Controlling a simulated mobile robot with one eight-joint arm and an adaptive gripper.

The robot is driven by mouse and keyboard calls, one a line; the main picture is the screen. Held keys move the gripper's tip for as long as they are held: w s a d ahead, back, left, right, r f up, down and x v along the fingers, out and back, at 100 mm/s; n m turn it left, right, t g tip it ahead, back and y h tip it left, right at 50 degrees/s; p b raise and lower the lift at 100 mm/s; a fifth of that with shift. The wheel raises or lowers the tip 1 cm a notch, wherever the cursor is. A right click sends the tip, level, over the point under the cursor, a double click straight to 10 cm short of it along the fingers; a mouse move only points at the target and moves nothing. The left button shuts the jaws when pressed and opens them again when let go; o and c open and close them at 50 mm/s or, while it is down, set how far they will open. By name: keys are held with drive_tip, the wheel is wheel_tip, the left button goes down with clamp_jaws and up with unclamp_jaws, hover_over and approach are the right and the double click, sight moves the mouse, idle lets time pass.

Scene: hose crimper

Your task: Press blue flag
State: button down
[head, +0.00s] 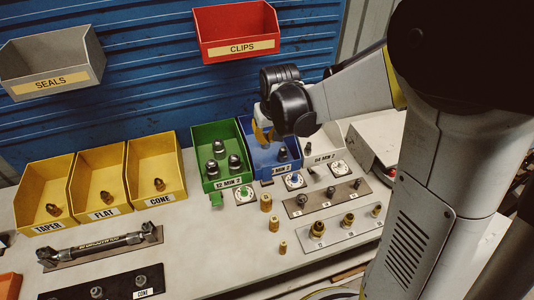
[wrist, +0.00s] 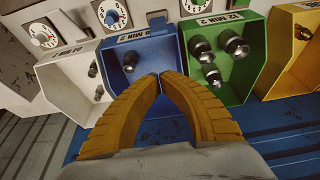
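The blue bin (head: 272,155), labelled 8 MIN 2, stands on the bench with a dark fitting inside; it is also in the wrist view (wrist: 170,50). A small dark tab (head: 267,183), probably the blue flag, is at its front, left of a dial. My gripper (head: 262,134) is above the blue bin in the head view. In the wrist view its yellow fingers (wrist: 160,76) come together at the tips, empty, over the blue bin and apart from the tab.
A green bin (head: 212,133) with several fittings and a white bin (head: 328,140) flank the blue one. A green tab (head: 216,199) and dials (head: 245,194) sit in front. Yellow bins (head: 154,153) stand left; fitting plates (head: 327,196) lie at the front right.

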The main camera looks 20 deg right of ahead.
sight(267, 173)
drive_tip(key=b+x, duration=0.3)
drive_tip(key=x, duration=0.6)
drive_tip(key=shift+w+f, duration=0.15)
drive_tip(key=shift+f, duration=0.2)
drive_tip(key=shift+s+f, duration=0.2)
drive_tip(key=shift+s, duration=0.15)
drive_tip(key=shift+s+r+b, duration=0.15)
drive_tip(key=shift+s+b, duration=0.2)
drive_tip(key=shift+s, duration=1.25)
drive_tip(key=shift+t, duration=0.3)
